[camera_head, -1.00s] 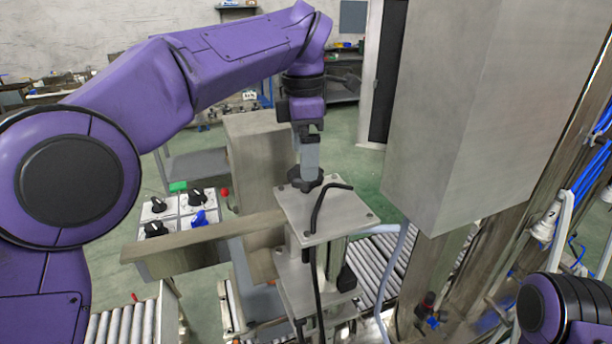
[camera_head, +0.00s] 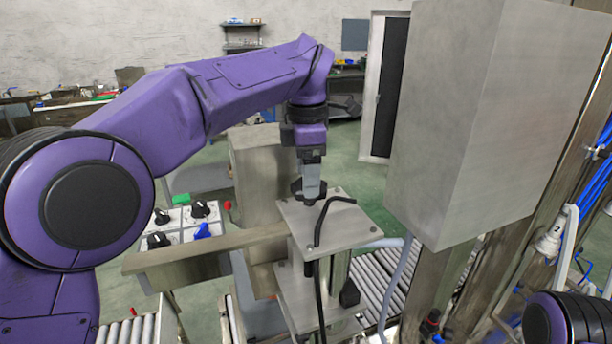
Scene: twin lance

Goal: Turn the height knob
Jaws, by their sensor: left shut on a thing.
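The height knob (camera_head: 298,193) is a dark, lobed knob on top of a square metal plate (camera_head: 345,222) with bolts at its corners. My left gripper (camera_head: 310,186) comes down from above and is shut on the knob; the fingers partly hide it. A black bent rod or cable (camera_head: 318,225) lies on the plate beside the knob and hangs down its front. Of my right arm only a dark and purple part shows at the lower right corner; its gripper is out of view.
A large grey metal box (camera_head: 440,120) stands right of the plate. A control panel with black knobs and a blue switch (camera_head: 203,231) is at left, behind a metal bar (camera_head: 200,250). A roller conveyor (camera_head: 385,275) runs below. Blue cables hang at far right.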

